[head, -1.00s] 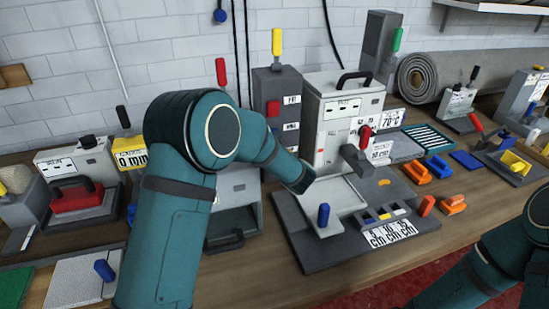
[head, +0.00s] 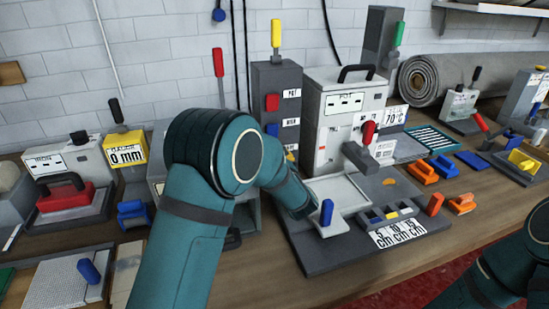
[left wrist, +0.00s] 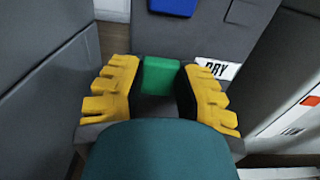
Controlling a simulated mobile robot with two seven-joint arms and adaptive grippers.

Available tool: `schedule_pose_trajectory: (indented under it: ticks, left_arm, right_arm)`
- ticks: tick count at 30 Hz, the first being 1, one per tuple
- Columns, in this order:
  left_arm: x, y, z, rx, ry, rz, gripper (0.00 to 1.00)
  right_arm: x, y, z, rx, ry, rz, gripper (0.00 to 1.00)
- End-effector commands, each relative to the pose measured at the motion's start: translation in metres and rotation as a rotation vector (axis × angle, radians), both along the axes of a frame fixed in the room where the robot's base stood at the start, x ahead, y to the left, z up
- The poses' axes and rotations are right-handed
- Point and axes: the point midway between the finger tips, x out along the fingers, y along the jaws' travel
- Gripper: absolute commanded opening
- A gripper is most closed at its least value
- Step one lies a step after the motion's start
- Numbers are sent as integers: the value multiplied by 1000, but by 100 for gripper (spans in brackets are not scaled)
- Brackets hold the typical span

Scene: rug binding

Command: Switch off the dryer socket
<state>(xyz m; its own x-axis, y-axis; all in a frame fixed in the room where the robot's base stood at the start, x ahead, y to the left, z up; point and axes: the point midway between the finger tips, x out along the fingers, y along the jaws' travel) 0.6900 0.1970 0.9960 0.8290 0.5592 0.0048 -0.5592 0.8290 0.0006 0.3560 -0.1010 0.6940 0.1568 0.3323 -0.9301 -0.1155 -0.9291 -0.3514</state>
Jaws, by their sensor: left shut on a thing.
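My left gripper (left wrist: 160,78) has its yellow fingers shut on a green block (left wrist: 161,75) on a grey face, beside a label reading DRY (left wrist: 218,68). A blue block (left wrist: 172,6) sits above it in the left wrist view. In the head view, a grey tower (head: 262,85) carries a red block (head: 272,102) and a blue block (head: 271,129), with labels beside them. My left arm comes in from the left and hides the tower's lower part, the green block and the gripper. My right gripper is out of view; only its arm shows at the lower right.
A white machine (head: 345,98) with a red-handled lever (head: 368,132) stands right of the tower. A grey tray (head: 340,196) with a blue knob (head: 326,212) lies before it. A yellow gauge box (head: 126,153) and a red iron (head: 66,197) stand left.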

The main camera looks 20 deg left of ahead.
Motion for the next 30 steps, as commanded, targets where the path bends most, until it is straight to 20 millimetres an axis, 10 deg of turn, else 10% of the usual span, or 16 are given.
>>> schedule_pose_trajectory:
  ticks: [1,2,4,17,30]
  left_arm:
    - [0,1,1,1,-3,2,0]
    - [0,1,1,1,-3,2,47]
    - [0,1,1,0,-2,2,66]
    - [-7,-6,1,-1,-1,-1,66]
    - [-76,-51,1,-1,-1,-2,66]
  right_arm:
    - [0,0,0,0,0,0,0]
    - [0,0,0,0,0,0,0]
    - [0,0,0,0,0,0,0]
    - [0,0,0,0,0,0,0]
    - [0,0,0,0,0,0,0]
